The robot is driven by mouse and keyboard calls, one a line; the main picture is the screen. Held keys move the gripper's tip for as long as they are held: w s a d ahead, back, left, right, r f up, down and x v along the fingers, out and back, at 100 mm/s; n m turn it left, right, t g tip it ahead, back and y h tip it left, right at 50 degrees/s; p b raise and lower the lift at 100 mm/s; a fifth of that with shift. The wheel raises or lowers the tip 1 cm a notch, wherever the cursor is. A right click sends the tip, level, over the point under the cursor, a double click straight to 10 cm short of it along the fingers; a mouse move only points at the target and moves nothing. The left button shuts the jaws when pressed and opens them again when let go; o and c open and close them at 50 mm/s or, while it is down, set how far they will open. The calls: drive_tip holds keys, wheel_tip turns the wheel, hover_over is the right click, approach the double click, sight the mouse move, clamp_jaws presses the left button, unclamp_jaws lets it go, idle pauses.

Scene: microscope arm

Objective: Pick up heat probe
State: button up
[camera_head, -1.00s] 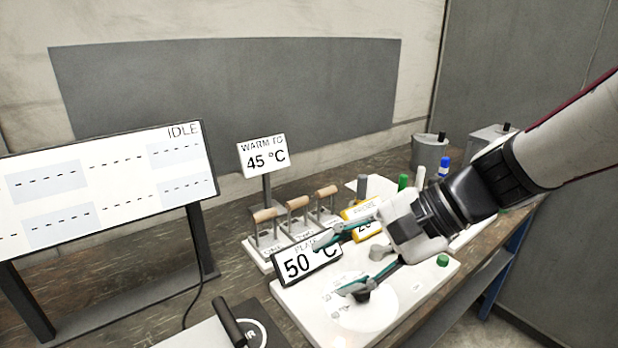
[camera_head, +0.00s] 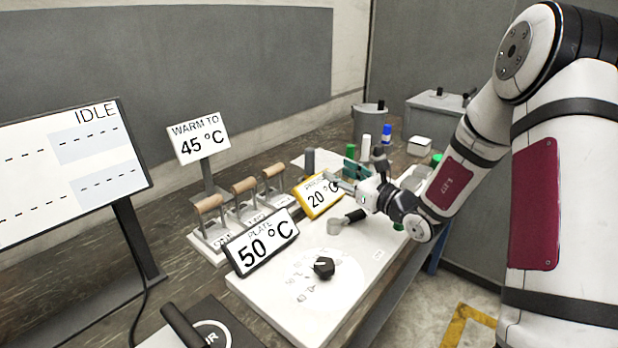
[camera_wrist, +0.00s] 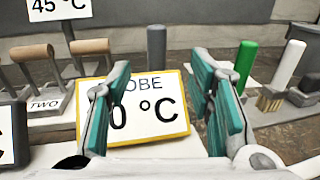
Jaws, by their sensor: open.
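The yellow-framed display (camera_head: 319,194) reads PROBE 20 °C on the white board. In the wrist view the display (camera_wrist: 145,110) stands between and beyond my fingers. An upright dark grey cylinder (camera_head: 308,161) stands just behind it and also rises above it in the wrist view (camera_wrist: 156,48); I cannot tell whether this is the heat probe. My gripper (camera_head: 346,178) is open and empty, with teal finger pads, close to the display's right side. In the wrist view my gripper (camera_wrist: 165,105) has its fingers wide apart. The cylinder's lower part is hidden by the display.
The PLATE 50 °C display (camera_head: 262,241), a black knob (camera_head: 324,267) and a small grey cylinder (camera_head: 335,226) are on the board. Wooden-handled holders (camera_head: 243,187) stand left. Green (camera_head: 349,152), white (camera_head: 366,145) and blue (camera_head: 387,133) upright pieces stand behind.

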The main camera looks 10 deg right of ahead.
sight(313, 157)
drive_tip(key=x, duration=0.6)
drive_tip(key=shift+w+a, duration=0.2)
drive_tip(key=shift+w, duration=0.05)
drive_tip(key=shift+x, duration=2.7)
drive_tip(key=shift+a+r, duration=0.15)
clamp_jaws()
